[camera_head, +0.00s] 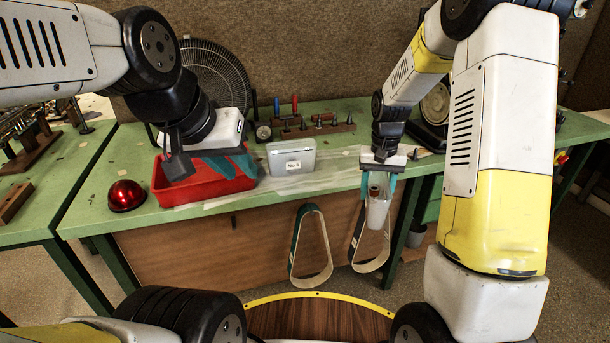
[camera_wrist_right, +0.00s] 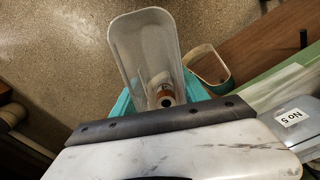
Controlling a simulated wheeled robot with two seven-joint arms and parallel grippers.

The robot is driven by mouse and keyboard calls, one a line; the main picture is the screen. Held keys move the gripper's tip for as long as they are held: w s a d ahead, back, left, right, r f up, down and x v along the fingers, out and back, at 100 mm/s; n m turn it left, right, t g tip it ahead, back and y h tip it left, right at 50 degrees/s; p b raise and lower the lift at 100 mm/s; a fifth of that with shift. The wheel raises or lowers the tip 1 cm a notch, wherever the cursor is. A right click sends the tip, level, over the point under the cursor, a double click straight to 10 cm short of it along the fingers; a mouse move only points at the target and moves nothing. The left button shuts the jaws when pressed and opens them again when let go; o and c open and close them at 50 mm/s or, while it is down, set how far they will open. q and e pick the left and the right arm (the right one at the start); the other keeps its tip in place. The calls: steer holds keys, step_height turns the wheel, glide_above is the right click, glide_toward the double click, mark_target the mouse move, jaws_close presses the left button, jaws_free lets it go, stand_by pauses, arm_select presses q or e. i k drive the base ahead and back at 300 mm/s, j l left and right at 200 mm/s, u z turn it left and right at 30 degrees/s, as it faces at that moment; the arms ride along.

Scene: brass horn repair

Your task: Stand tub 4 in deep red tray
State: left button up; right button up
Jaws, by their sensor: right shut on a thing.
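My right gripper (camera_head: 380,182) is shut on a translucent, pale tub (camera_head: 378,213) and holds it in the air in front of the bench's front edge. In the right wrist view this tub (camera_wrist_right: 143,45) has an orange-brown part with a dark round end inside; no number is visible on it. A deep red tray (camera_head: 205,195) sits on the bench at the left. My left gripper (camera_head: 236,166) hangs over the tray's right part, teal fingers apart, with nothing seen between them. It hides part of the tray's inside.
A grey tub labelled No 5 (camera_head: 291,158) stands on the green bench (camera_head: 335,165), right of the tray. A red dome (camera_head: 126,195) sits left of the tray. A fan (camera_head: 215,75) and a tool rack (camera_head: 312,128) are behind. Belt loops (camera_head: 311,245) hang below the front edge.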

mark_target(207, 173)
steer(key=k+j, duration=0.1)
steer(key=j, duration=0.4)
steer(key=k+j, duration=0.1)
steer(key=j, duration=0.35)
steer(key=k+j, duration=0.1)
steer(key=j, duration=0.35)
